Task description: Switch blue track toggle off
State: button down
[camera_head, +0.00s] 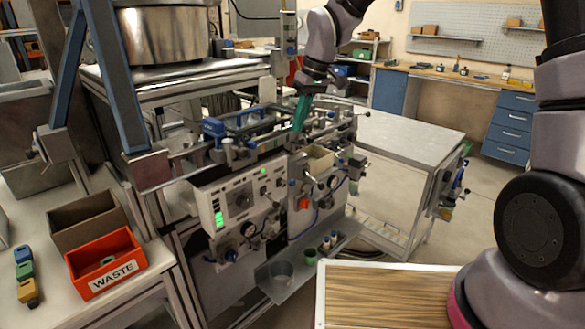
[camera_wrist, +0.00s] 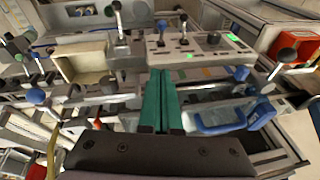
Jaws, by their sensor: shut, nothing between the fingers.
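The white control panel (camera_head: 228,190) with green lit displays, a dark knob and small switches is on the machine front. It also shows at the top of the wrist view (camera_wrist: 223,58), where small ball-tipped toggles (camera_wrist: 162,30) stand up from it. One toggle's tip looks bluish, but I cannot tell surely which is the blue track toggle or its position. My gripper (camera_head: 300,114) has green fingers and is above the machine's rails, behind the panel. In the wrist view its fingers (camera_wrist: 161,88) are together and empty, pointing toward the panel and apart from the toggles.
A blue handle (camera_wrist: 232,122) and several rods with ball knobs lie close around my fingers. A beige open box (camera_wrist: 82,64) is beside the panel. An orange waste bin (camera_head: 105,264) stands on the left table. A wood-topped table (camera_head: 385,295) is in front.

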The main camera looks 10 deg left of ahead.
send_over(287, 182)
jog(key=w, duration=0.2)
notch_tip(287, 182, down, 10)
jog(key=f, duration=0.1)
jog(key=s+d+f, duration=0.1)
jog(key=f, duration=0.1)
jog(key=shift+s+d, duration=0.25)
jog(key=shift+s, duration=0.1)
jog(key=shift+s+d+f, duration=0.2)
jog(key=shift+d+f, duration=0.05)
jog(key=shift+d, duration=0.05)
jog(key=shift+s+d+f, duration=0.2)
jog(key=shift+f, duration=0.1)
jog(key=shift+s+d+f, duration=0.15)
jog(key=shift+d+f, duration=0.1)
jog(key=shift+f, duration=0.2)
jog(key=shift+s+d+f, duration=0.15)
jog(key=shift+d+f, duration=0.05)
jog(key=shift+f, duration=0.25)
